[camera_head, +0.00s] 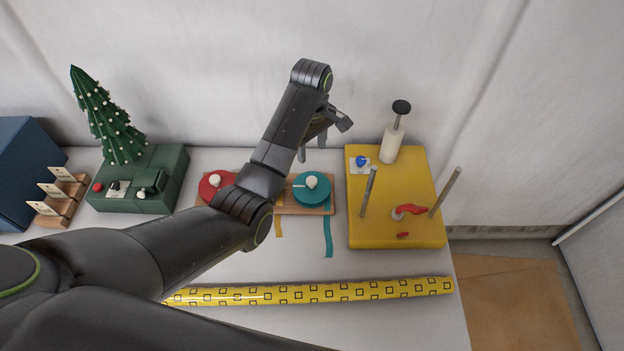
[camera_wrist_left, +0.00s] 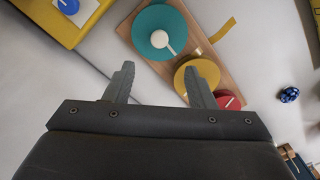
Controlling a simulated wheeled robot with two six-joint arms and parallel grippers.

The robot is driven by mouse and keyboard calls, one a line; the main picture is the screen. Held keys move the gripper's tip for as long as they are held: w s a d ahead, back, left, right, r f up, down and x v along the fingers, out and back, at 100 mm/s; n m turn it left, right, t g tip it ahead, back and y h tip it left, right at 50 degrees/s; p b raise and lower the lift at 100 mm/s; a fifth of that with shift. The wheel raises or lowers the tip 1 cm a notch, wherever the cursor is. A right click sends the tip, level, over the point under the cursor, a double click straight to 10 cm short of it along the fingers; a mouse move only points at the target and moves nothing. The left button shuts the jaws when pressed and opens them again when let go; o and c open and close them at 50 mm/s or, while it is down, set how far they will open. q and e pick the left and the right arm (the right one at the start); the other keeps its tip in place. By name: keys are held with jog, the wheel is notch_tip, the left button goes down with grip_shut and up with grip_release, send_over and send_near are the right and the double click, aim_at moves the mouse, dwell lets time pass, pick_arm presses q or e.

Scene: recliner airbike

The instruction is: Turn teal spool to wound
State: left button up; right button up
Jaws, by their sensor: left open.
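The teal spool (camera_head: 320,198) sits at the right end of a wooden board (camera_head: 291,209). It has a pale knob on top and a white line pointing left; a teal ribbon (camera_head: 328,240) runs from it toward the front. In the left wrist view the teal spool (camera_wrist_left: 147,19) lies beyond the fingertips, its white line pointing down-right. My left gripper (camera_head: 315,146) is open and empty, above and behind the spool, apart from it. Its open fingers (camera_wrist_left: 158,66) show in the wrist view. No wound mark is readable. My right gripper is out of view.
A yellow spool (camera_wrist_left: 205,71) and a red spool (camera_head: 208,184) share the board. A yellow box with upright rods (camera_head: 400,225) stands right. A green box with a tree (camera_head: 165,190) stands left. A yellow patterned roll (camera_head: 330,292) lies in front.

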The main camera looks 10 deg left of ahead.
aim_at(311, 180)
pick_arm(q)
notch_tip(311, 180, down, 11)
jog(key=shift+f, duration=0.6)
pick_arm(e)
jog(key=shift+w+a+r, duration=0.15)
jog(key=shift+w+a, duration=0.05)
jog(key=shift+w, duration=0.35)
pick_arm(q)
jog(key=shift+c, duration=0.4)
jog(key=c, duration=0.9)
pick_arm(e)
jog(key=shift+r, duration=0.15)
